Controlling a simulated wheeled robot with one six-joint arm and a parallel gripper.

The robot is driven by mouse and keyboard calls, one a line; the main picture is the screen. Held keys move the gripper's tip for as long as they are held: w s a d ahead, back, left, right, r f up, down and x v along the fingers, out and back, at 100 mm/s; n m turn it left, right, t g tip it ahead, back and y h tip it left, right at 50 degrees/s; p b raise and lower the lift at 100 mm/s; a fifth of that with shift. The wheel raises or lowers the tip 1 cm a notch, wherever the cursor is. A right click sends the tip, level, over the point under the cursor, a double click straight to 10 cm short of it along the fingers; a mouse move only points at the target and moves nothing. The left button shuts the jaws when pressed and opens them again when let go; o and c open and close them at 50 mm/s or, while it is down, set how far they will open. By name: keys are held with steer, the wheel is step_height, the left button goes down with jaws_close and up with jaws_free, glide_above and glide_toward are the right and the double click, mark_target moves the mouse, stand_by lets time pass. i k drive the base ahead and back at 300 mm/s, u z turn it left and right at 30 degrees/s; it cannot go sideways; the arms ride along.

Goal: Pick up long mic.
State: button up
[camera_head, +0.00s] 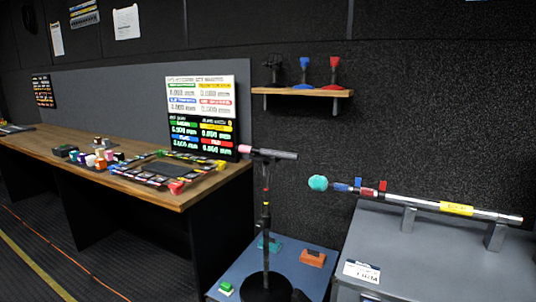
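A long silver pole (483,213) with a teal foam head (318,183) rests level across two grey brackets (407,221) on a grey cabinet. It carries blue and red clips and a yellow label (456,209), and its teal end overhangs the cabinet's left edge. A slim dark mic (280,155) with a pink tip sits atop a thin upright black stand (266,225) to its left. I cannot tell which of the two is the task's long mic. My gripper is not in view.
The grey cabinet (440,260) has a white label card on top. A low blue surface (237,284) holds the stand and small green, teal and orange blocks. A wooden desk (140,188) with a console stands left. A wall shelf (302,93) holds three small stands. Dark floor is free at front left.

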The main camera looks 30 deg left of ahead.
mark_target(290, 156)
steer(key=k, duration=0.55)
steer(key=u, duration=0.6)
steer(key=i, duration=0.55)
steer(key=u, duration=0.9)
steer(key=i, duration=1.85)
steer(key=z, duration=0.35)
